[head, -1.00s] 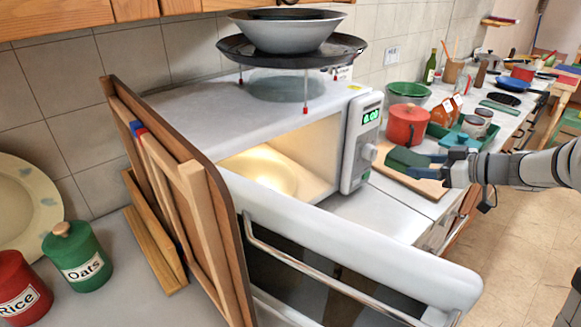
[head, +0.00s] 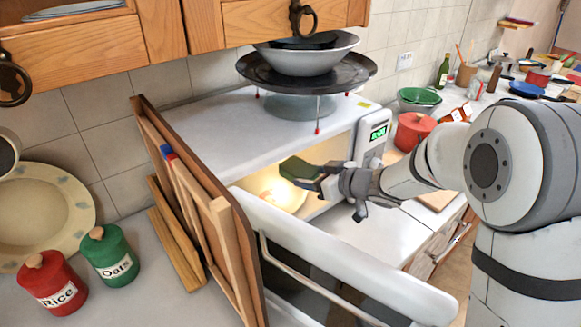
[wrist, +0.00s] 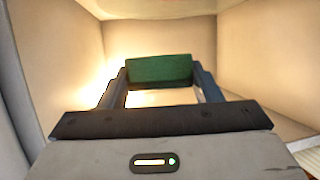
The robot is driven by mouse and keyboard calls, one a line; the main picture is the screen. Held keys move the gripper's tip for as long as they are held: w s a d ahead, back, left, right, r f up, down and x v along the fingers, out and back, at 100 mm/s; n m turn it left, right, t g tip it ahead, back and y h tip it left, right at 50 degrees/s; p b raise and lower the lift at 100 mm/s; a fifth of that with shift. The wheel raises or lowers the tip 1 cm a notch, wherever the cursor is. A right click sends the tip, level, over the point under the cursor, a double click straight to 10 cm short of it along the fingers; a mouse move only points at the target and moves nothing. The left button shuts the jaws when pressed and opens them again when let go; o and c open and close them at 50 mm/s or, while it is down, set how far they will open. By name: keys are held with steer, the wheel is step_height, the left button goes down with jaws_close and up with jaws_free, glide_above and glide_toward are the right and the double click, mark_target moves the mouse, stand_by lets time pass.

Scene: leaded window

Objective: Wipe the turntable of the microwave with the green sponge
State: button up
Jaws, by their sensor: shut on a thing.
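My gripper (head: 318,177) is shut on the green sponge (head: 298,169), at the open mouth of the microwave (head: 225,130). In the wrist view the sponge (wrist: 160,69) sits between the two fingertips, with the lit inner walls around and beyond it. The turntable (head: 272,190) shows as a bright yellowish disc inside, below and left of the sponge. The sponge looks held above it; part of the disc is hidden. The microwave door (head: 335,255) stands open toward the front.
Wooden boards (head: 195,200) lean at the microwave's left side, close to the opening. A pan and bowls on a thin-legged rack (head: 318,118) stand on top. A red pot (head: 412,131) is to the right. Oats (head: 110,256) and Rice (head: 52,285) tins stand at the left.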

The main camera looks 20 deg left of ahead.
mark_target(292, 204)
steer(key=shift+m+t+h, duration=0.4)
steer(key=shift+m+t, duration=0.4)
steer(key=shift+t, duration=0.1)
steer(key=a, duration=0.1)
steer(key=s+a+p, duration=0.1)
steer(key=s+a, duration=0.1)
steer(key=a, duration=0.1)
steer(key=shift+f+p, duration=0.35)
steer(key=shift+s+a+f+b, duration=0.1)
steer(key=shift+a+f+b, duration=0.05)
steer(key=shift+f+b, duration=1.25)
steer(key=shift+s+a+f+b, duration=0.1)
steer(key=shift+f+b, duration=0.8)
steer(key=shift+f, duration=1)
steer(key=shift+f+b, duration=0.95)
steer(key=shift+f, duration=0.1)
